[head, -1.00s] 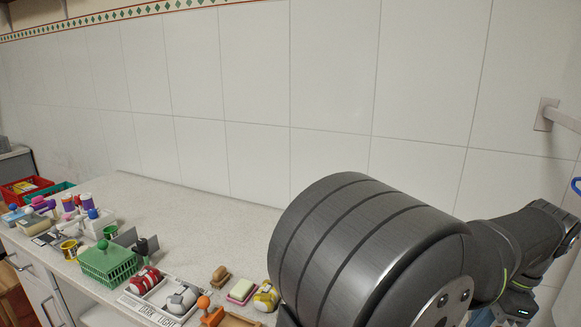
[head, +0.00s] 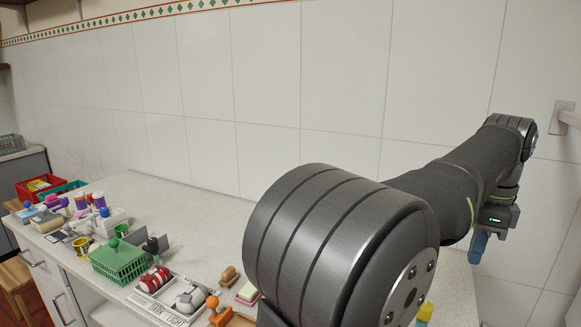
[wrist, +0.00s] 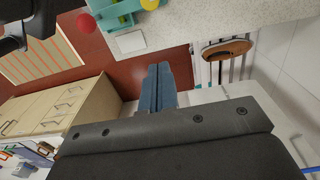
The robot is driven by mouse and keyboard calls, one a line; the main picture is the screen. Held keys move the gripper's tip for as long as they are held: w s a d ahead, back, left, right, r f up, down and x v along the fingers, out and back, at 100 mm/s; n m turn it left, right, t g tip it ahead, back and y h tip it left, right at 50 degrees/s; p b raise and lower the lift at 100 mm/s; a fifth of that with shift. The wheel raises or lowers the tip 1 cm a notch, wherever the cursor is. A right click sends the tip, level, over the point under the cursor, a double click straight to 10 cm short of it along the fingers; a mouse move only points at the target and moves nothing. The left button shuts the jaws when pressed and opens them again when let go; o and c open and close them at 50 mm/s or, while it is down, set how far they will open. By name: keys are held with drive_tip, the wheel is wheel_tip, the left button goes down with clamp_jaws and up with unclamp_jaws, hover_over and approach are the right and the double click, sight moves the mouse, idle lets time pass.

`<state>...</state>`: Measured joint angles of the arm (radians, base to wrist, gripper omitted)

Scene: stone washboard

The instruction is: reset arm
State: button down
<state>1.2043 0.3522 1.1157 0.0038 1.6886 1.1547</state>
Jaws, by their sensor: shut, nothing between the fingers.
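My gripper (wrist: 158,88) shows in the wrist view with its two blue fingers pressed together and nothing between them. In the head view my gripper (head: 478,247) hangs at the right, pointing down, in front of the tiled wall and clear of the counter objects. The large dark joint of my arm covers the middle and right of the counter.
The counter (head: 190,205) holds a green lidded basket (head: 118,262), a tray (head: 165,302) with red and grey bundles, a brown brush (head: 229,274) and a red crate (head: 40,186). The counter's back strip is bare.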

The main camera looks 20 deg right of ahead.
drive_tip(key=shift+f, duration=1.05)
